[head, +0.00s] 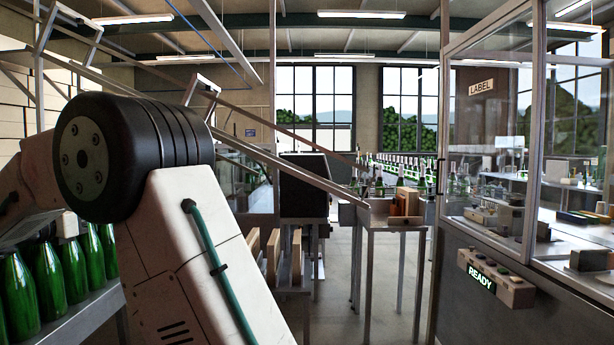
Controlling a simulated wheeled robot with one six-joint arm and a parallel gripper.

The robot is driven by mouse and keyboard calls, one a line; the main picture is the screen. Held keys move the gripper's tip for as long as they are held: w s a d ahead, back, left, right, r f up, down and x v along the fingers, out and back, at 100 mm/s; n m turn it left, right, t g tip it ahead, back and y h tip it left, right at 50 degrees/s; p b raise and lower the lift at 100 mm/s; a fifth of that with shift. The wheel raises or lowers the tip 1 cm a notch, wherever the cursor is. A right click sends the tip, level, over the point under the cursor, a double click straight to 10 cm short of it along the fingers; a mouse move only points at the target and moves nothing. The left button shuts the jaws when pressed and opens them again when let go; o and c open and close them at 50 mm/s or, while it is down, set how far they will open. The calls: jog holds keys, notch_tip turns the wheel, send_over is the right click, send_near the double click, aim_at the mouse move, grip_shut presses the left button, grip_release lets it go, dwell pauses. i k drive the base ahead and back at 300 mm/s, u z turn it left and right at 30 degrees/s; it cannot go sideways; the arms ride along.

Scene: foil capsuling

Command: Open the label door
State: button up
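The label door (488,130) is a tall framed glass panel on the right, on an enclosure with a dark lower wall. A sign reading LABEL (481,87) shows at its upper part. A dark upright handle (440,177) appears at its left edge. The door looks in line with the enclosure frame, so it appears closed. Bottles and small machine parts show through the glass. My white arm with its black joint fills the left foreground. My gripper is out of view, so its place relative to the door is hidden.
A control box reading READY (481,277) juts from the enclosure's lower wall. A small metal table (395,222) stands left of the door. Green bottles (70,275) stand on a shelf at left. Open floor (340,265) shows in the middle.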

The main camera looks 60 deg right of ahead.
aim_at(523, 258)
jog(key=z, duration=1.75)
jog(key=i, duration=1.55)
jog(key=z, duration=1.05)
jog(key=i, duration=1.7)
